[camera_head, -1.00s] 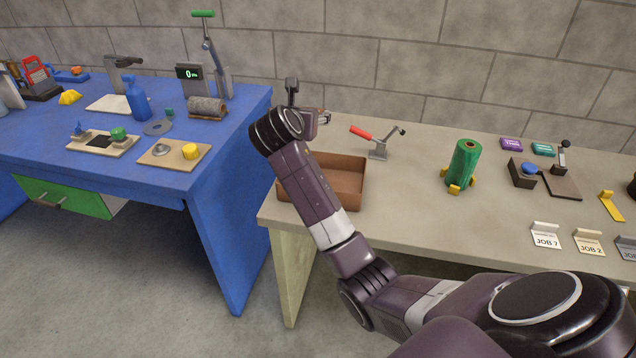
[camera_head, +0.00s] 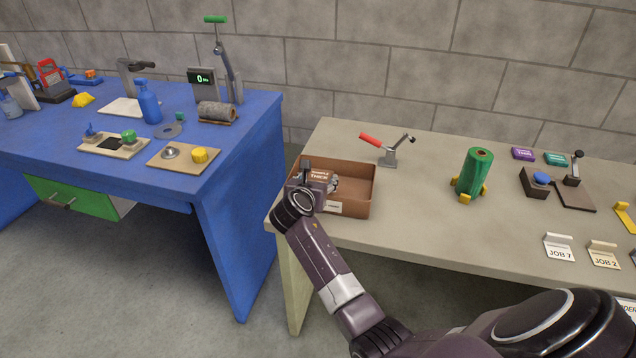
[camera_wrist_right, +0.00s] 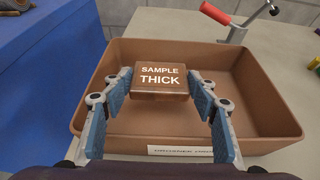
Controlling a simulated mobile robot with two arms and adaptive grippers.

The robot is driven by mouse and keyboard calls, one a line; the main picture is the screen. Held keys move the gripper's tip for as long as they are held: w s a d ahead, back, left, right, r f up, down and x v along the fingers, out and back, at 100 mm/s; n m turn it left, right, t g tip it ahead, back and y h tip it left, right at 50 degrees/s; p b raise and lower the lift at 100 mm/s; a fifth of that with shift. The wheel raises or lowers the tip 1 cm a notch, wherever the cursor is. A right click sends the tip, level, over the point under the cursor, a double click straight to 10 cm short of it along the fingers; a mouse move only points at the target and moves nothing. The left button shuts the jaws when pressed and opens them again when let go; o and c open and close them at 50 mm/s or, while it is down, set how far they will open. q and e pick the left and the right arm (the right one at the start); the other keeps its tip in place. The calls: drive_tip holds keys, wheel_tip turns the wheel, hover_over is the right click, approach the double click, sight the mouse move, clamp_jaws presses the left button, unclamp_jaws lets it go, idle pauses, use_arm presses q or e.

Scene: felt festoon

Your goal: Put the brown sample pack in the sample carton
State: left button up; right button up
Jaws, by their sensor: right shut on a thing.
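The brown sample pack (camera_wrist_right: 160,78), labelled "SAMPLE THICK", is held between the blue-padded fingers of my right gripper (camera_wrist_right: 161,88). In the head view the pack (camera_head: 320,175) shows at the front of the right gripper (camera_head: 326,182), over the brown open carton (camera_head: 352,209). In the right wrist view the carton (camera_wrist_right: 258,118) surrounds the pack on all sides in the picture. Its floor looks bare apart from the pack. I cannot tell whether the pack touches the carton floor. The label on the carton's near wall is partly hidden. My left gripper is not in view.
A red-handled clamp (camera_head: 388,153) stands just behind the carton on the beige table (camera_head: 420,220). A green roll (camera_head: 473,172) on a yellow stand is further right. Purple (camera_head: 522,154) and teal (camera_head: 556,159) packs lie at the back right. A blue table (camera_head: 240,135) stands at left.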

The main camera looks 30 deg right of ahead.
drive_tip(key=shift+f, duration=0.5)
drive_tip(key=shift+s+a+f, duration=0.1)
drive_tip(key=shift+s+f, duration=0.05)
drive_tip(key=shift+f, duration=0.5)
drive_tip(key=o, duration=1.1)
drive_tip(key=shift+s+f, duration=0.1)
drive_tip(key=shift+f, duration=0.15)
drive_tip(key=shift+o, duration=0.2)
drive_tip(key=shift+r, duration=0.15)
drive_tip(key=r+v, duration=0.1)
drive_tip(key=v, duration=1.1)
drive_tip(key=shift+w+r+p, duration=0.25)
drive_tip(key=shift+r+p, duration=0.05)
drive_tip(key=shift+p, duration=0.05)
